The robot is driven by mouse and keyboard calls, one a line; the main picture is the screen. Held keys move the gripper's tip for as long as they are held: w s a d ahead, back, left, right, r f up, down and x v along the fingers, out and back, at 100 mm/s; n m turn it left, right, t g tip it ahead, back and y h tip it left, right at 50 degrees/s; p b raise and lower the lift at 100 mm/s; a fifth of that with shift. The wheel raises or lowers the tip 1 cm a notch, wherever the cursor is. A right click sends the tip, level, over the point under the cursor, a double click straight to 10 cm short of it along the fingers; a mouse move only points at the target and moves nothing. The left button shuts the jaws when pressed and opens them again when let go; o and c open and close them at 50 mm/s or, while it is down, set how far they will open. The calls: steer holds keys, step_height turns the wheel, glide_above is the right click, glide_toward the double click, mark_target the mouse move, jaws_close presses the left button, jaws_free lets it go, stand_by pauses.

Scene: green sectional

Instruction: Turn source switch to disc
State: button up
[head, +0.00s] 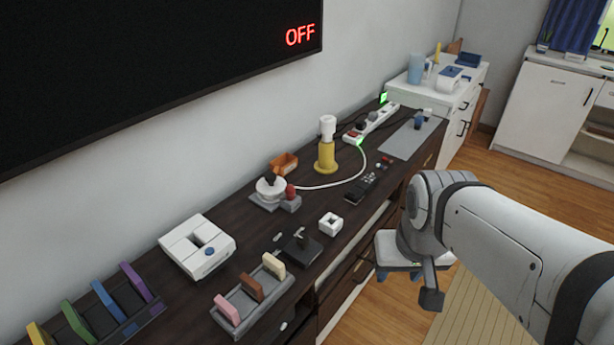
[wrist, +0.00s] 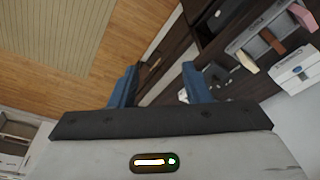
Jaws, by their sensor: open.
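Which item is the source switch is not labelled legibly. The wall screen (head: 150,65) reads OFF in red. My gripper (head: 399,273) is off the console's front edge, to the right of both, pointing down and touching nothing. In the wrist view its two blue fingers (wrist: 160,85) are apart with nothing between them. A dark box (wrist: 215,75) shows beyond the right finger.
On the console are a white box (head: 196,247), a holder with coloured slabs (head: 240,310), a white cube frame (head: 330,223), a yellow-based lamp (head: 326,158), a remote (head: 361,190) and a power strip (head: 378,120).

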steer(key=shift+o, duration=1)
steer(key=w+a+p, duration=0.1)
steer(key=w+a, duration=0.3)
steer(key=w, duration=0.4)
steer(key=shift+w+n+g, duration=0.25)
steer(key=shift+n+g, duration=0.05)
steer(key=shift+g, duration=0.1)
steer(key=g+p, duration=0.2)
glide_above(303, 239)
steer(key=shift+n, duration=0.4)
step_height(303, 239, down, 12)
steer(key=shift+f, duration=0.25)
step_height(303, 239, down, 8)
